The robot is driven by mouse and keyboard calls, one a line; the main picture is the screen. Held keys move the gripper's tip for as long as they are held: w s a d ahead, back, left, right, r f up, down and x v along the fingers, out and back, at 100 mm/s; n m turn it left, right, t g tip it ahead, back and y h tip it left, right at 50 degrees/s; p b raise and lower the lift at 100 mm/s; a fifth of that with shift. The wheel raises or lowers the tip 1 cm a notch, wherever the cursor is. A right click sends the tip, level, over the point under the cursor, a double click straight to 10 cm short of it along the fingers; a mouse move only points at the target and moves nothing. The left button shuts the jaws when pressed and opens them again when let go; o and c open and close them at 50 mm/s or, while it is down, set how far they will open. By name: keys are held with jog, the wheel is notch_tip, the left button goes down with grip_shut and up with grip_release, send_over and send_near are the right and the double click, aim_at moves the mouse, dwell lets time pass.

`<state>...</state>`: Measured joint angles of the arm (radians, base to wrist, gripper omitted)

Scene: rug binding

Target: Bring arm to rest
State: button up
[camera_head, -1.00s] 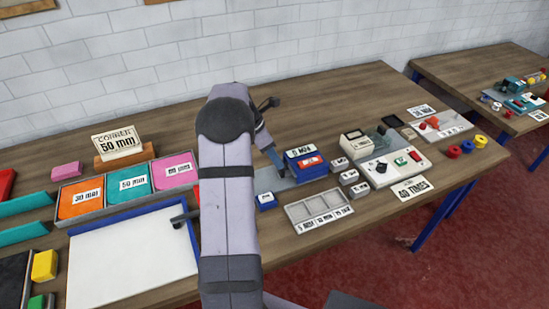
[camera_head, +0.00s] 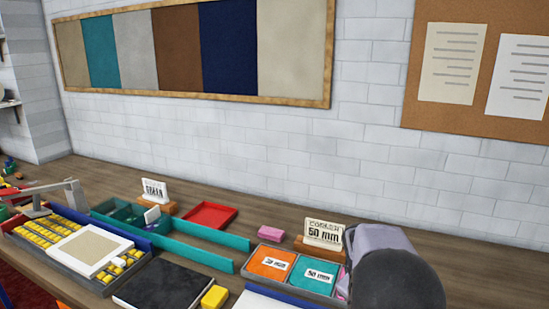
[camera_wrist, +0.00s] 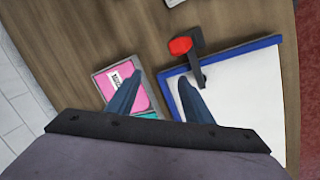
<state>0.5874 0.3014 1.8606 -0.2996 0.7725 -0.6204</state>
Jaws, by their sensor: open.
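My gripper (camera_wrist: 158,95) shows in the wrist view with its two dark blue fingers spread apart and nothing between them. It hangs above the table. One finger overlaps the pink compartment (camera_wrist: 124,82) of the sorting tray, and the other overlaps the left edge of the white board with a blue rim (camera_wrist: 240,95). In the head view part of my arm (camera_head: 395,275) fills the lower right corner, and the gripper itself is out of that view.
A clamp with a red knob (camera_wrist: 181,46) sits at the board's edge. The head view shows an orange compartment (camera_head: 271,263), a "50 mm" sign (camera_head: 323,232), a yellow block (camera_head: 214,297), a black slab (camera_head: 170,290), teal strips (camera_head: 190,254), a red tray (camera_head: 208,215) and a tray of yellow pieces (camera_head: 45,232).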

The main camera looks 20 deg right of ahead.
jog(key=s+a+m+y+p, duration=0.1)
jog(key=s+a+y+p, duration=0.15)
jog(key=a, duration=1.55)
jog(key=s+a+f+m+y, duration=0.1)
jog(key=s+a+f+m, duration=0.1)
jog(key=s+a, duration=0.85)
notch_tip(320, 180, down, 15)
jog(key=b, duration=1.4)
jog(key=shift+w+a+g+b, duration=0.25)
jog(key=shift+a+g+b, duration=0.05)
jog(key=shift+g, duration=0.1)
jog(key=shift+r, duration=0.15)
